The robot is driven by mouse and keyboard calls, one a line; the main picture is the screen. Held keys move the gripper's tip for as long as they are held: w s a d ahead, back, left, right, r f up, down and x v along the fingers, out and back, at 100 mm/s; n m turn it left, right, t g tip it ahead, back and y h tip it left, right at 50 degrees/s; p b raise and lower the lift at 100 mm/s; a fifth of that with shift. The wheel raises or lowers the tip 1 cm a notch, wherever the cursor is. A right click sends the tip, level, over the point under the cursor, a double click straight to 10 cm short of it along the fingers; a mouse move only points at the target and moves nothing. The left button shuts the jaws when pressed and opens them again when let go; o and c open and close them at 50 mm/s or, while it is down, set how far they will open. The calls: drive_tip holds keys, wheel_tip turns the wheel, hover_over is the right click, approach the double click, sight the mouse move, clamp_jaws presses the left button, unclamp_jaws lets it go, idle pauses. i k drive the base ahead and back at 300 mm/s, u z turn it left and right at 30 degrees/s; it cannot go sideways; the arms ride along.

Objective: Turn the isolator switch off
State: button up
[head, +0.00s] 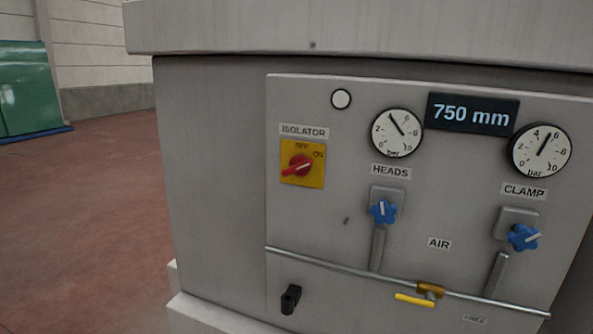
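The isolator switch (300,165) is a red rotary handle on a yellow square plate, at the left of the grey control panel in the head view. Its label reads ISOLATOR, with OFF marked at the top of the plate and ON at the upper right. The red handle lies slanted, from lower left to upper right, with its upper right end toward the ON mark. My gripper is not in view, and nothing touches the switch.
The panel (340,225) also carries two gauges, a 750 mm display (473,114), two blue knobs, a black handle (290,299) and a yellow valve lever (414,300) on a thin pipe. A ledge (350,30) overhangs above. Open floor (90,220) lies left.

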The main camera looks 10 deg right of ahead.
sight(299, 165)
drive_tip(key=z, duration=0.05)
drive_tip(key=k, duration=1.1)
drive_tip(key=u, duration=0.3)
drive_tip(key=i, duration=1.8)
drive_tip(key=z, duration=0.65)
